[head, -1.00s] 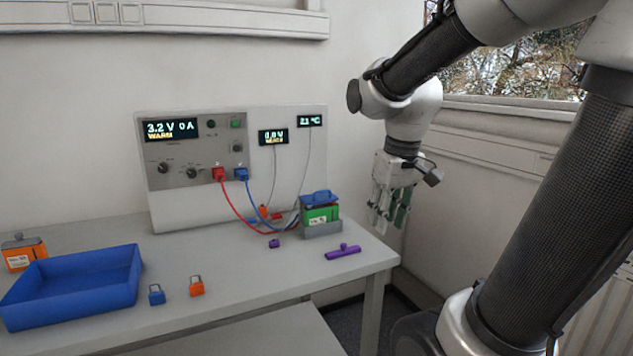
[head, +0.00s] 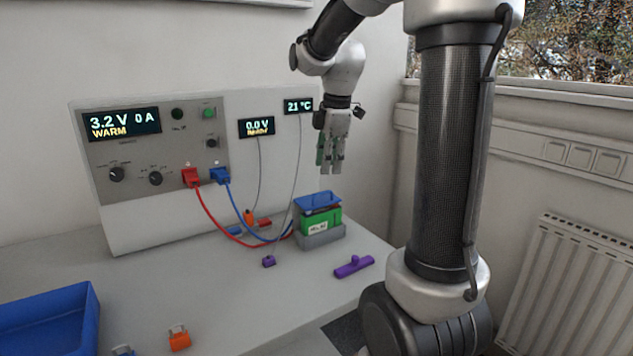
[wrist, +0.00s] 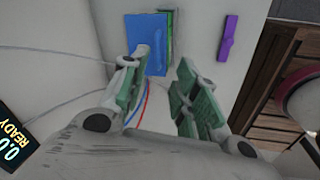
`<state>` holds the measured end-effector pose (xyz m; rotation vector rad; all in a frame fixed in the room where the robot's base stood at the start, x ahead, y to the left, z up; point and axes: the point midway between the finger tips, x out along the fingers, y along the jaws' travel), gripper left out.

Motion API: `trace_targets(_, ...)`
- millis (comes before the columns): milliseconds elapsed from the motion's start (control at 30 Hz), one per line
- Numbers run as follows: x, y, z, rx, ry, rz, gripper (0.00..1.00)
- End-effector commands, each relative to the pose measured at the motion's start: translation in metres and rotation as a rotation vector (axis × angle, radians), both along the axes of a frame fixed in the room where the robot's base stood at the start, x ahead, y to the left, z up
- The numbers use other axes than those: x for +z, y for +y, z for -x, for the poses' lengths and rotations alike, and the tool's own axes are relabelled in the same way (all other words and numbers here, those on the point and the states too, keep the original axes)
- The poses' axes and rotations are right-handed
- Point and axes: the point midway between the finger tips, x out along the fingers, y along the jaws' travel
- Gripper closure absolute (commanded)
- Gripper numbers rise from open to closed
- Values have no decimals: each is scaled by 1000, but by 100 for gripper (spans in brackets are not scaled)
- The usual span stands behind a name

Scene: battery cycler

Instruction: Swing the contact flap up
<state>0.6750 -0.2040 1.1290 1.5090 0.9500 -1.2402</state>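The blue flap (head: 318,201) lies across the top of a green battery (head: 322,218), which sits in a grey holder (head: 322,238) near the table's right end. I take this blue piece to be the contact flap; it looks down, roughly level. In the wrist view the flap (wrist: 145,42) shows from above, with a green strip of battery along its right side. My gripper (head: 329,170) hangs above the battery, fingers pointing down, apart from the flap. In the wrist view my gripper (wrist: 157,66) is open and empty, its fingers spread.
A purple T-shaped piece (head: 354,267) lies to the right of the holder, a small purple block (head: 269,261) to its left. Red (head: 205,212) and blue (head: 236,208) cables run from the cycler panel (head: 150,190). A blue tray (head: 50,320) and orange clip (head: 179,340) stand front left.

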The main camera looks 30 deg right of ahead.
Motion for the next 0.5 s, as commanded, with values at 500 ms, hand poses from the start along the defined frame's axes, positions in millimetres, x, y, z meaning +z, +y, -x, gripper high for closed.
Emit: trace_targets(500,-17,0,-4,296,-3,56,70)
